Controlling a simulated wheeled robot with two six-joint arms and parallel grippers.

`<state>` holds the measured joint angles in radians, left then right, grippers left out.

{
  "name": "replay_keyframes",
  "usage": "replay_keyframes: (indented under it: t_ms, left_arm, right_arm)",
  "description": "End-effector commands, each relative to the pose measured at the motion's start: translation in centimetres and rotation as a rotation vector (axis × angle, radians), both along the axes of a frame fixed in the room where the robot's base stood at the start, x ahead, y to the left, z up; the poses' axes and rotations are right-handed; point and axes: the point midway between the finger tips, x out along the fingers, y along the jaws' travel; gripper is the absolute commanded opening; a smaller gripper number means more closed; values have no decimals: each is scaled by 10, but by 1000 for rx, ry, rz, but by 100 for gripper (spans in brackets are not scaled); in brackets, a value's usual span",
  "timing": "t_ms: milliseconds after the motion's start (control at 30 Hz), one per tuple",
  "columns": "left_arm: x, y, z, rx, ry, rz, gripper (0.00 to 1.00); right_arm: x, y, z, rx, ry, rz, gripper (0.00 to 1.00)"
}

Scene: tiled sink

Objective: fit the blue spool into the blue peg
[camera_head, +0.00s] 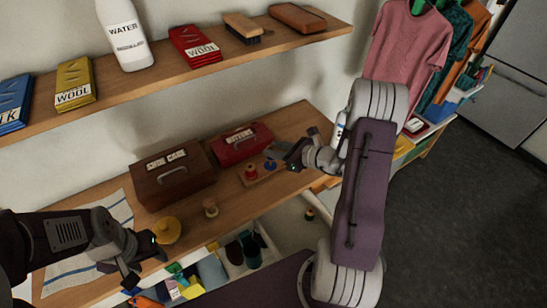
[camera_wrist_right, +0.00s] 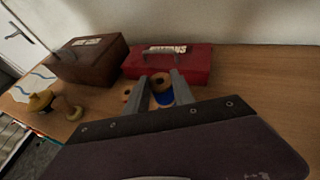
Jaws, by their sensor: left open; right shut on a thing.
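My right gripper (camera_head: 284,163) is shut on the blue spool (camera_head: 270,165), at the right part of a small wooden peg board (camera_head: 262,178). In the right wrist view, the spool's wooden end (camera_wrist_right: 161,82) and blue thread (camera_wrist_right: 164,98) show between the fingers (camera_wrist_right: 160,90). The blue peg is hidden, and I cannot tell whether the spool is around it or above it. A red spool (camera_head: 251,172) stands on the board's left part. My left gripper (camera_head: 130,279) is open and empty, above the drawer's left end.
A brown box (camera_head: 172,180) and a red box (camera_head: 240,145) stand behind the board. A tan spool (camera_head: 210,208) and a yellow object (camera_head: 167,230) are on the table to the left. An open drawer (camera_head: 285,232) holding several items is in front.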

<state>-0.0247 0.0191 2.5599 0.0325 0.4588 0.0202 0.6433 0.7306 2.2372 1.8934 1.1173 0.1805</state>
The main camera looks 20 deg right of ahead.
Motion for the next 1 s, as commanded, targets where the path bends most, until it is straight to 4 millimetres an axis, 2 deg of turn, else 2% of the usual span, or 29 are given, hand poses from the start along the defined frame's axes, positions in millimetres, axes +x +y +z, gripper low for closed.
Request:
replay_keyframes:
  t_ms: [200, 433, 833, 867, 900, 933, 1000]
  left_arm:
    - [0, 0, 0, 0, 0, 0, 51]
    - [0, 0, 2, 0, 0, 0, 51]
    - [0, 0, -4, 0, 0, 0, 51]
    - [0, 0, -3, 0, 0, 0, 51]
    - [0, 0, -2, 0, 0, 0, 51]
    - [0, 0, -2, 0, 0, 0, 51]
    - [0, 0, -2, 0, 0, 0, 51]
  right_arm:
    - [3, 3, -5, 0, 1, -1, 0]
    - [3, 3, -41, 3, 3, -2, 0]
    - [3, 3, -48, 0, 0, -1, 0]
    - [3, 3, -47, 0, 0, -1, 35]
    - [3, 3, -46, 0, 0, -1, 46]
    - [3, 3, -46, 0, 0, -1, 51]
    - [3, 3, -46, 0, 0, -1, 51]
